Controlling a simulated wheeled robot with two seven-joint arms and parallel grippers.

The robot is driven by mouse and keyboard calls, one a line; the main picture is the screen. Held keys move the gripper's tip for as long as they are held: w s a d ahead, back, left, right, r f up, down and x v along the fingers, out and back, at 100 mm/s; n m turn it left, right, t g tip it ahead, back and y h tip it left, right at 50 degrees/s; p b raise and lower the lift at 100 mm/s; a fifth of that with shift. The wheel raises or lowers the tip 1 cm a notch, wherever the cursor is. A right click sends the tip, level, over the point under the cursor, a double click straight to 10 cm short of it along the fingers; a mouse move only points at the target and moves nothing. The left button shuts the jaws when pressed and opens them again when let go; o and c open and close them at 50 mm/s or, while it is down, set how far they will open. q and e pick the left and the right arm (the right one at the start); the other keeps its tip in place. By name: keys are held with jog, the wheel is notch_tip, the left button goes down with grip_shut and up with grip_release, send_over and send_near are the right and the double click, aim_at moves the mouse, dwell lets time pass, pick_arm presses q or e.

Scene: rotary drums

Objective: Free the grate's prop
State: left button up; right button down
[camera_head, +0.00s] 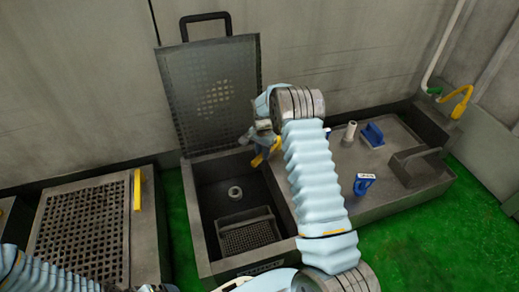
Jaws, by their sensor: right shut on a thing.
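The grate (212,95) is a dark perforated panel with a black handle (206,17). It stands raised, nearly upright, at the back of an open basin (202,221). My right gripper (262,148) is at the grate's lower right, over the basin's back right corner. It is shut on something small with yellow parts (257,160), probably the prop. The gripper hides most of it, so I cannot tell whether it still touches the grate. My left arm shows at the lower left, but its gripper is out of view.
The basin holds a pale ring (235,192) and a mesh basket (248,234). A second grate (80,235) lies flat at left with a yellow bar (137,190). Blue fittings (372,134) and a grey box (420,167) stand on the right deck. A yellow-ended hose (461,101) hangs at right.

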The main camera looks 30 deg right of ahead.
jog(key=s+d+n, duration=0.1)
jog(key=s+n, duration=0.2)
jog(key=shift+d+n, duration=0.3)
jog(key=shift+d, duration=0.1)
jog(key=shift+s+d+n, duration=0.6)
jog(key=shift+s+n, duration=0.05)
jog(key=shift+n, duration=0.25)
jog(key=s+d+n, duration=0.1)
jog(key=d+n, duration=0.1)
jog(key=shift+s+n, duration=0.15)
jog(key=shift+n, duration=0.15)
jog(key=shift+s+d+n+b, duration=0.15)
jog(key=shift+s+d+n, duration=0.1)
jog(key=shift+d+n, duration=0.5)
jog(key=shift+s+d+n+b, duration=0.15)
jog(key=shift+s+d+n, duration=0.1)
jog(key=shift+d+n, duration=0.5)
jog(key=shift+a, duration=0.1)
jog(key=c, duration=1)
grip_release()
jog(key=shift+o, duration=0.2)
notch_tip(320, 180, up, 14)
jog(key=p, duration=0.2)
